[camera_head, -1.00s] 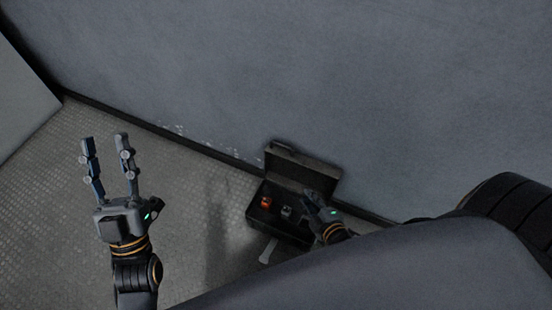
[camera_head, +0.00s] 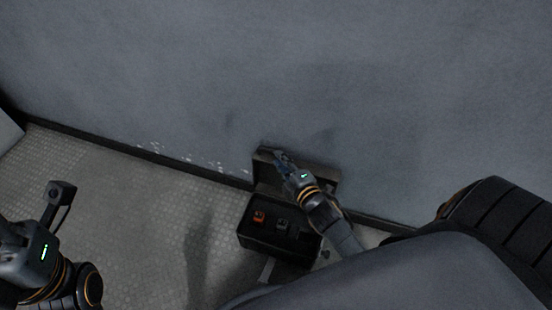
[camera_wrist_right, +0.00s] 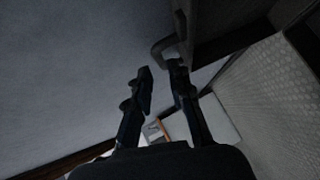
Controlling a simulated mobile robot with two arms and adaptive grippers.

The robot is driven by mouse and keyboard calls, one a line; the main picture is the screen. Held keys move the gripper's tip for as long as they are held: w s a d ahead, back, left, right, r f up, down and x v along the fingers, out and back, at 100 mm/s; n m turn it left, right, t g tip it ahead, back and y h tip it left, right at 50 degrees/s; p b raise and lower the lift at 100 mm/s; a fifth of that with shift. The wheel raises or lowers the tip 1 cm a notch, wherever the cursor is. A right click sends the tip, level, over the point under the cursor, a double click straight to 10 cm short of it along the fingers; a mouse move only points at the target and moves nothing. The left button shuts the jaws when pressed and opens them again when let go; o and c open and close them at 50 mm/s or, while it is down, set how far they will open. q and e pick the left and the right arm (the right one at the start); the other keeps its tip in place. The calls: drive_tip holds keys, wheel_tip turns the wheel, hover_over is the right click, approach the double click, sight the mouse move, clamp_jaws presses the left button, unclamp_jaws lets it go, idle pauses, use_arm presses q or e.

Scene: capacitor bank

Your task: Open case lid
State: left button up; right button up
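The dark case (camera_head: 275,249) stands on the floor by the wall. Its lid (camera_head: 325,179) is raised, leaning back towards the wall, and the inside shows. My right gripper (camera_head: 275,157) is in front of the lid, at its upper left part, and its arm crosses the case's right side. In the right wrist view my right gripper (camera_wrist_right: 162,70) has its fingers apart with nothing between them. One fingertip overlaps a grey loop (camera_wrist_right: 165,44) beside a dark panel; contact cannot be told.
An orange item (camera_head: 259,216) and a grey item (camera_head: 282,225) sit in the case. The grey wall (camera_head: 400,100) rises right behind it. The textured floor (camera_head: 130,190) left of the case is clear.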

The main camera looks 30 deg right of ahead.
drive_tip(key=shift+b+x, duration=0.5)
drive_tip(key=shift+x, duration=1.25)
clamp_jaws()
